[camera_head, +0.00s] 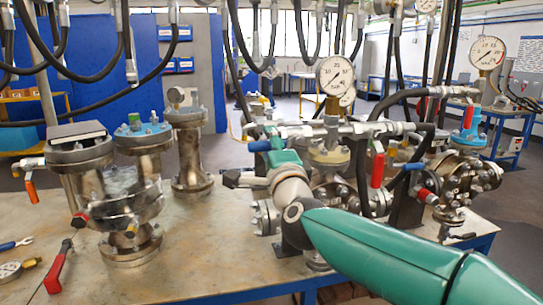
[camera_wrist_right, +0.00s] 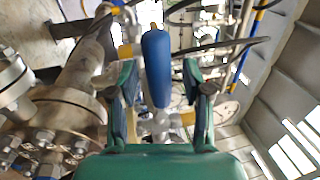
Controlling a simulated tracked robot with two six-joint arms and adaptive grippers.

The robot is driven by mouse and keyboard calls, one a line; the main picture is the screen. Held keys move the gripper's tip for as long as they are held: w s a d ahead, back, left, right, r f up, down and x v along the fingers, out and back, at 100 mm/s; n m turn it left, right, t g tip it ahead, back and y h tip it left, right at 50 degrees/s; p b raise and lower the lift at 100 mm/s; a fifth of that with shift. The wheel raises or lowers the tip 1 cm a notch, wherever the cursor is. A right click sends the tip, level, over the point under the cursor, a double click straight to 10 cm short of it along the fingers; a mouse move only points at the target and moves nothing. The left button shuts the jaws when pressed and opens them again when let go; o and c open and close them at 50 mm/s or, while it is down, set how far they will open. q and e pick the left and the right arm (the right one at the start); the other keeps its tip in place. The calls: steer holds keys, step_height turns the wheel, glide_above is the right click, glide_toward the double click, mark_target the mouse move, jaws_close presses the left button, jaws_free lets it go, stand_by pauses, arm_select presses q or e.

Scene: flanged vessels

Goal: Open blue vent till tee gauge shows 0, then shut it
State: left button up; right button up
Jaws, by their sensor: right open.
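The blue vent handle (camera_head: 259,146) is at the left end of the pipework in the head view. In the right wrist view the blue handle (camera_wrist_right: 157,68) stands between the two fingers of my right gripper (camera_wrist_right: 160,78), with space on both sides. My right gripper (camera_head: 279,145) is open, and its green arm reaches in from the lower right. A round white gauge (camera_head: 335,75) stands upright on the tee pipework behind the gripper; its needle is too small to read. My left gripper is not in view.
Flanged vessels (camera_head: 127,165) stand on the bench (camera_head: 180,245) at left. A red-handled tool (camera_head: 60,268) lies at its front left. Red-handled valves (camera_head: 377,170) and another gauge (camera_head: 487,53) are at right. Black hoses hang above.

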steer(key=v, duration=1.2)
steer(key=shift+w+d+f, duration=0.1)
steer(key=shift+w+f, duration=0.05)
